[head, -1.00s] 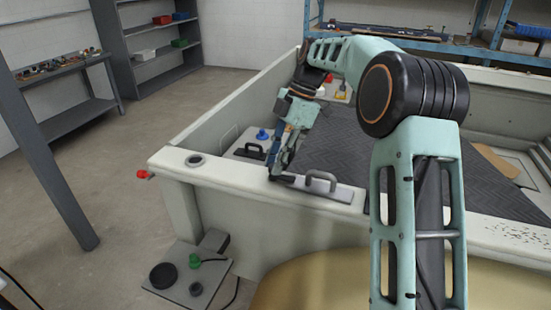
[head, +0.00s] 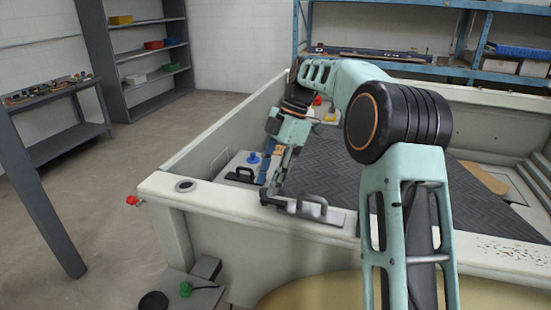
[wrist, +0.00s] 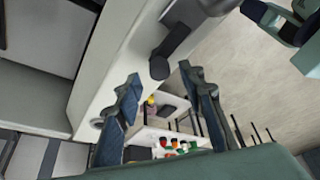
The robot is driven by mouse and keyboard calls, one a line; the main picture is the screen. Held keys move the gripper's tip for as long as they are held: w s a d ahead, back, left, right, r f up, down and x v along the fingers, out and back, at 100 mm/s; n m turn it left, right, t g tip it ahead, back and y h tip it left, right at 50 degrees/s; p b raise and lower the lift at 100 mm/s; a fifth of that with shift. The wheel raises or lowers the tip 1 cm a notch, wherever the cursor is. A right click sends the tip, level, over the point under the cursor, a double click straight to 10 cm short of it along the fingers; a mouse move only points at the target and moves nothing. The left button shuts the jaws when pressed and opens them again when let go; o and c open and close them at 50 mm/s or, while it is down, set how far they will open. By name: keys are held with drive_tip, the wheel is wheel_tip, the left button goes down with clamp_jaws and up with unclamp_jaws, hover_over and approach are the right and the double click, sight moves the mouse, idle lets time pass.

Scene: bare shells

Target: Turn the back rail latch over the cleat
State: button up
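A dark latch lever (head: 275,201) lies on the near rail (head: 215,201) at the left end of a pale plate with a grey arched piece (head: 312,203), which may be the cleat. My gripper (head: 270,188) points down at the lever from above. In the wrist view my gripper (wrist: 163,72) is open, its two fingers apart. The dark lever (wrist: 172,45) shows there with its rounded end in the gap between the fingertips. I cannot tell whether either finger touches it. The grey piece (wrist: 205,5) is cut off at the top edge.
A black handle (head: 241,174) and a blue knob (head: 253,158) are inside the shell behind the rail. A round fitting (head: 186,185) sits on the rail's left, with a red knob (head: 132,200) outside.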

drive_tip(key=v, duration=1)
drive_tip(key=shift+r, duration=0.25)
drive_tip(key=shift+d, duration=0.1)
